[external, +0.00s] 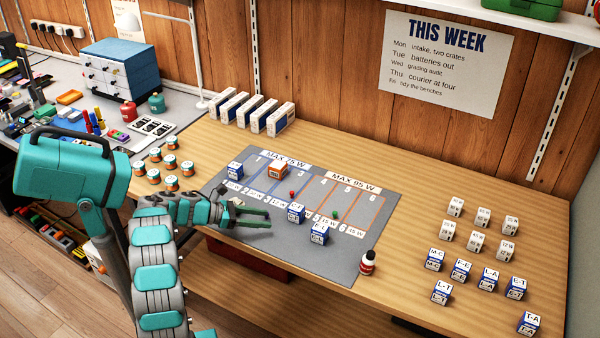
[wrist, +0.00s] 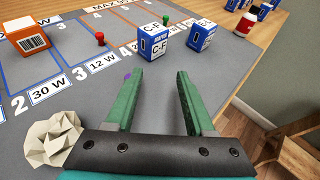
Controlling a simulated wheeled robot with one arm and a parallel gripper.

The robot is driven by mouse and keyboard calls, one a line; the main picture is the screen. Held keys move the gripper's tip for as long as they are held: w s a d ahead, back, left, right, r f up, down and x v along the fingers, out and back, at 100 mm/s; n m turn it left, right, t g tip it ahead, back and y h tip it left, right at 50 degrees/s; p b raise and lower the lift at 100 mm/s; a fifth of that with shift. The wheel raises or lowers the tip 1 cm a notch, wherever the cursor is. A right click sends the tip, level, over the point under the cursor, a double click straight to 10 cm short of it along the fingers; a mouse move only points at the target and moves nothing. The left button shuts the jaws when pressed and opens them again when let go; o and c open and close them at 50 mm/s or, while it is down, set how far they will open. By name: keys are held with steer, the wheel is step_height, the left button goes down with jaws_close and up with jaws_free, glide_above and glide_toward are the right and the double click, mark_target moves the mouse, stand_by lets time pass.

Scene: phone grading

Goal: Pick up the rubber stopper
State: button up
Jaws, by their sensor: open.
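No thing in view is plainly a rubber stopper. A small purple spot (wrist: 127,76) shows at the left finger's outer edge in the wrist view; I cannot tell whether it is a separate thing partly hidden by the finger. A small red pawn-shaped piece (external: 291,194) stands on the grey mat (external: 362,262), and it shows beyond my left finger in the wrist view (wrist: 100,39). A similar green piece (external: 335,214) stands farther right. My gripper (external: 268,218) is open and low over the mat's front left part. Its fingers (wrist: 160,72) have nothing visible between them.
Blue-and-white boxes (wrist: 153,41) stand just beyond the fingertips. An orange box (external: 277,171) is farther back on the mat. Crumpled pale paper (wrist: 48,138) lies left of my gripper. Several small boxes (external: 460,270) stand right.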

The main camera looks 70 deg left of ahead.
steer(key=a, duration=0.1)
steer(key=s+a+y, duration=0.1)
steer(key=a+n, duration=0.1)
steer(key=shift+s+a+f+y, duration=0.15)
steer(key=shift+s+f+y, duration=0.1)
steer(key=shift+s+y, duration=0.15)
steer(key=shift+a+f, duration=0.1)
steer(key=shift+a, duration=0.05)
steer(key=shift+x, duration=2.45)
jaws_close()
